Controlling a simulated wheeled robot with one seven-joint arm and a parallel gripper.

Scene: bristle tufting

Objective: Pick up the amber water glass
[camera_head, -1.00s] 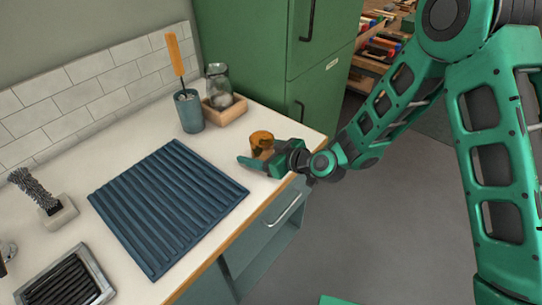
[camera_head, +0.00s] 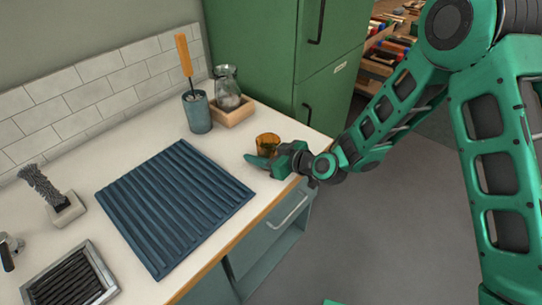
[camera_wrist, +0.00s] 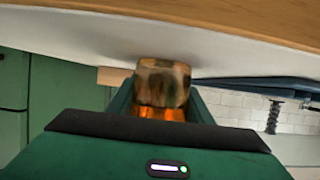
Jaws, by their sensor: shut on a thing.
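The amber water glass (camera_head: 267,142) is at the right end of the white counter, near its front corner. It also shows in the wrist view (camera_wrist: 162,82), between the green fingers. My gripper (camera_head: 266,160) is at the glass from the front side and is shut on it. The near finger covers the lower part of the glass in the head view, so I cannot tell whether its base touches the counter.
A blue ribbed mat (camera_head: 175,205) lies left of my gripper. Behind stand a blue cup (camera_head: 197,113) with an orange-handled tool and a wooden box (camera_head: 234,113) holding a glass jar (camera_head: 227,85). A green cabinet (camera_head: 255,50) stands behind the counter's right end.

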